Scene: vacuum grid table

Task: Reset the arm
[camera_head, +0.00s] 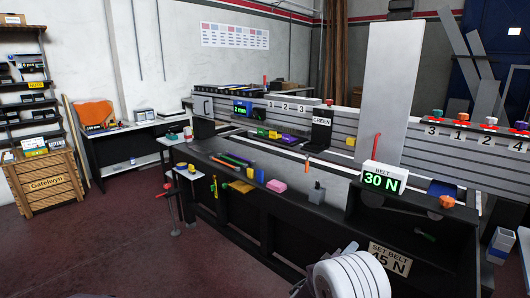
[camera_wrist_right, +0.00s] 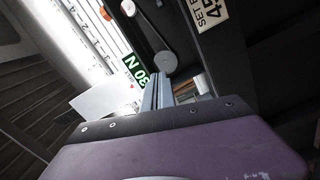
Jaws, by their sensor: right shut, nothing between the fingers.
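My right arm (camera_head: 350,275) comes in at the bottom of the head view, in front of the bench. My right gripper (camera_wrist_right: 157,92) shows in the right wrist view with its two grey fingers together and nothing between them. It points towards the belt end of the bench, apart from any object that I can make out. In the head view the gripper is mostly hidden by the arm. My left gripper is not in view.
The long black bench (camera_head: 255,215) holds a pink block (camera_head: 276,186), a yellow piece (camera_head: 241,186) and other small parts. A belt display (camera_head: 384,178) reads 30 N; a sign (camera_head: 390,259) reads 45 N. A wooden crate (camera_head: 50,185) stands left.

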